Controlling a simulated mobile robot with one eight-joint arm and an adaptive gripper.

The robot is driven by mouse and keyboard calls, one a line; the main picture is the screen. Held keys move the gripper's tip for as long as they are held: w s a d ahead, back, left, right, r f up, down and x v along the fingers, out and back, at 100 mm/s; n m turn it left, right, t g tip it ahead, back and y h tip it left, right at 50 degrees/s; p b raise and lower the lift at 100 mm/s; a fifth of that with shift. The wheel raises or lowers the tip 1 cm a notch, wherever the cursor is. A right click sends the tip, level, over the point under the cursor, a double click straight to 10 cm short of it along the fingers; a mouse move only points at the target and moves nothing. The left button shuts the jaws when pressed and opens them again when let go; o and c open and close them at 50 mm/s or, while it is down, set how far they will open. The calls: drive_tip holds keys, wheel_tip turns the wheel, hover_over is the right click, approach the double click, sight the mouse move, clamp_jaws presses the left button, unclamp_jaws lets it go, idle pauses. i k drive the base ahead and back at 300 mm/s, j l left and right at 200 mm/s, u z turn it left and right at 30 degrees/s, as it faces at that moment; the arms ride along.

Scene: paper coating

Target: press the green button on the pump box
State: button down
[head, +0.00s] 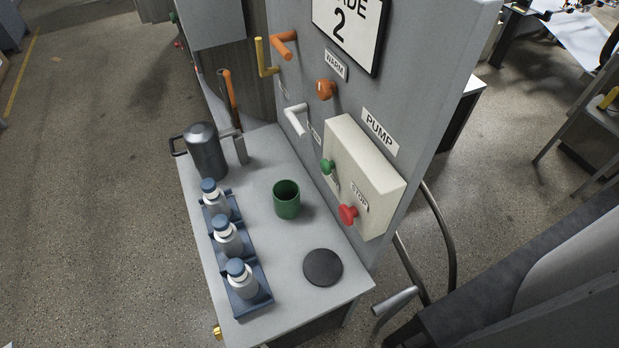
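The pump box (372,163) is a cream box on the grey upright panel (410,70), below a PUMP label (380,131). The green button (328,166) is a mushroom-shaped knob on the left part of the box's front. A red button (348,214) sticks out lower right of it, next to a STOP label (359,197). Nothing covers the green button from this view. I cannot make out my gripper in this frame.
Below the panel, a grey counter (262,155) holds a green cup (287,200), a black disc (323,267), a dark jug (205,152) and a blue rack (250,300) of bottles. A white lever (297,119) and orange knob (326,90) protrude nearby.

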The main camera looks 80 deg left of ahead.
sight(326, 166)
drive_tip(key=l+u, duration=0.1)
drive_tip(key=u, duration=2.5)
